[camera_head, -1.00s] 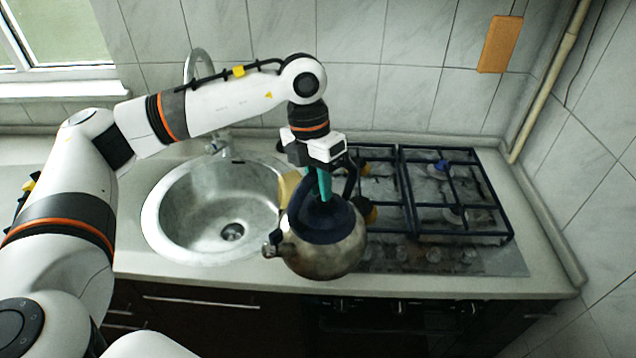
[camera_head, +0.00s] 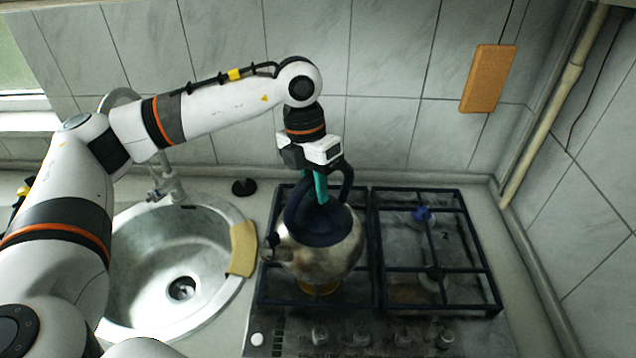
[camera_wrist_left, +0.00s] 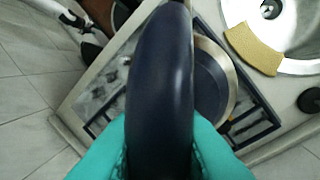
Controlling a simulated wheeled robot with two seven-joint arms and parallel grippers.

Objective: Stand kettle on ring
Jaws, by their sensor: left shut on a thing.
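The kettle (camera_head: 312,260) has a worn steel body, a dark blue top and a dark blue arched handle (camera_wrist_left: 160,85). My left gripper (camera_head: 321,188), with teal fingers, is shut on the handle from above; the fingers also show on both sides of it in the left wrist view (camera_wrist_left: 155,150). The kettle looks upright, with its spout toward the left. It is over the left half of the gas hob (camera_head: 275,335). A yellow-orange burner ring (camera_head: 318,289) shows partly below the kettle's base. I cannot tell whether the base touches the grate. My right gripper is not in view.
The right grate (camera_head: 440,311) is empty, with a blue-capped burner (camera_head: 422,214). The round sink (camera_head: 130,235) is at the left, with a tan sponge-like piece (camera_head: 242,249) on its rim. A small black object (camera_head: 244,187) stands behind. Tiled walls close the back and right.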

